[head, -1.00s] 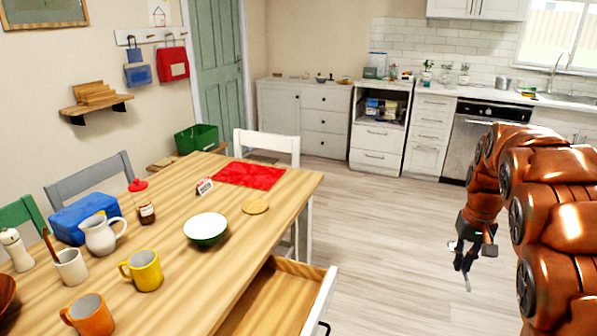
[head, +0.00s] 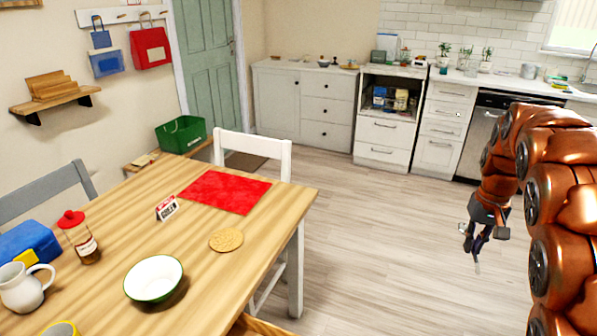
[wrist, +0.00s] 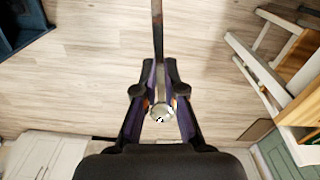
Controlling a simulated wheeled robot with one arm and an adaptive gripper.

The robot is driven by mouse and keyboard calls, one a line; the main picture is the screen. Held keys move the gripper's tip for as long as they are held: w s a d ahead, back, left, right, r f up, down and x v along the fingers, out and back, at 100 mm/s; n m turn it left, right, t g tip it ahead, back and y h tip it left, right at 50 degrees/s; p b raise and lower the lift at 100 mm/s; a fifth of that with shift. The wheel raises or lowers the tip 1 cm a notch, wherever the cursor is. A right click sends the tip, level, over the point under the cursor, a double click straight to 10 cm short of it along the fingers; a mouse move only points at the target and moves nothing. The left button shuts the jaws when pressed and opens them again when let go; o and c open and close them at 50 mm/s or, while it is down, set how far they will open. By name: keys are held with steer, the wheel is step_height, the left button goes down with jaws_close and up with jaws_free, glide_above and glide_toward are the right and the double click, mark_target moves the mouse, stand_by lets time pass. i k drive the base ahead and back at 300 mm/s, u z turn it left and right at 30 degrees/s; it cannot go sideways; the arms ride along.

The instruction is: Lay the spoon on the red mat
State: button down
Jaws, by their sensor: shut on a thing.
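The red mat (head: 228,190) lies flat and bare near the far end of the wooden table in the head view. My gripper (head: 473,245) is at the right of the head view, over open floor and apart from the table. In the wrist view, my gripper (wrist: 159,82) is shut on the spoon (wrist: 158,32). A thin dark handle extends beyond the fingertips, and a round silvery end shows between the fingers. In the head view the spoon is only a thin piece below the gripper.
On the wooden table (head: 110,218) are a card sign (head: 166,207), a round coaster (head: 226,240), a white bowl (head: 154,277) and a red-lidded jar (head: 82,240). A white chair (head: 253,142) stands at the table's far end. The floor between table and cabinets is clear.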

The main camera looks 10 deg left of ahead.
mark_target(204, 185)
steer(key=i, duration=3.35)
steer(key=u, duration=4.4)
steer(key=i, duration=0.5)
